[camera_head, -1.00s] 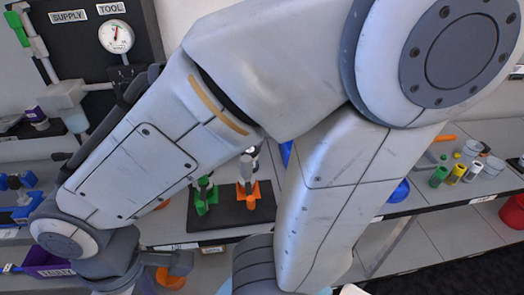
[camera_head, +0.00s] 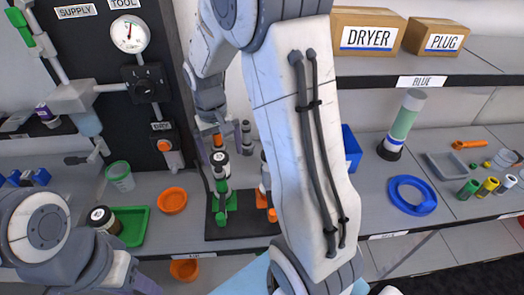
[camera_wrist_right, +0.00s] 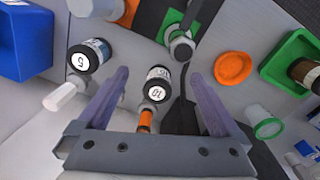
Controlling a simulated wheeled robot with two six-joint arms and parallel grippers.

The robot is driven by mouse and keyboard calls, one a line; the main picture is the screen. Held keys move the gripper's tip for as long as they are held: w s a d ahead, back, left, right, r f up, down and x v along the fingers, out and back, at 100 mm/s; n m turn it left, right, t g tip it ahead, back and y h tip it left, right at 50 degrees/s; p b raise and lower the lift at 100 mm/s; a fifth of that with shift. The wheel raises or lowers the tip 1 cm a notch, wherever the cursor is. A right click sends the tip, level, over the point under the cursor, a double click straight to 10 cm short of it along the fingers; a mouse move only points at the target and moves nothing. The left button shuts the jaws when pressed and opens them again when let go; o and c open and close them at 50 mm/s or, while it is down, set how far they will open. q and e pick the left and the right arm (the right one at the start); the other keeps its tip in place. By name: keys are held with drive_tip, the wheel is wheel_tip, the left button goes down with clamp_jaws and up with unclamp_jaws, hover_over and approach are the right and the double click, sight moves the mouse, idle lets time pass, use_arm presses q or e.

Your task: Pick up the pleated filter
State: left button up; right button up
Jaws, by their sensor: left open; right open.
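A short cartridge with a black cap and white label "10" (camera_wrist_right: 157,88) stands upright between and slightly beyond the fingers of my right gripper (camera_wrist_right: 158,82). The fingers are open and hold nothing. In the head view the same cartridge (camera_head: 219,159) stands just below my right gripper (camera_head: 212,140). A similar cartridge labelled "5" (camera_wrist_right: 84,60) is left of the fingers in the wrist view. I cannot tell for certain which one is the pleated filter. My left gripper (camera_head: 140,284) is low at the left, open, its tips hardly visible.
A black mat (camera_head: 235,232) holds green and orange stands in front of the cartridges. An orange dish (camera_head: 172,201) and green tray (camera_head: 137,226) with a jar (camera_head: 104,219) lie left. A blue bin (camera_head: 351,148) and blue ring (camera_head: 411,195) are right. My right arm hides the middle.

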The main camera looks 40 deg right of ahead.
drive_tip(key=d+f+m, duration=0.1)
drive_tip(key=d, duration=0.4)
drive_tip(key=d+f+m, duration=0.1)
drive_tip(key=d+m, duration=0.1)
drive_tip(key=d, duration=0.2)
drive_tip(key=s+d+f+m, duration=0.1)
drive_tip(key=d+m, duration=0.1)
drive_tip(key=d, duration=0.3)
drive_tip(key=shift+s+d+y, duration=0.1)
drive_tip(key=shift+d+y, duration=0.2)
drive_tip(key=shift+d, duration=0.05)
drive_tip(key=shift+m, duration=0.4)
drive_tip(key=f, duration=0.2)
drive_tip(key=d+f, duration=0.1)
drive_tip(key=f, duration=0.2)
drive_tip(key=shift+s+f, duration=0.1)
drive_tip(key=shift+s, duration=0.1)
drive_tip(key=f, duration=0.2)
drive_tip(key=f+p, duration=0.1)
drive_tip(key=f, duration=0.2)
drive_tip(key=shift+w+f, duration=0.25)
drive_tip(key=shift+f, duration=0.05)
drive_tip(key=shift+c, duration=0.3)
drive_tip(key=c, duration=1.3)
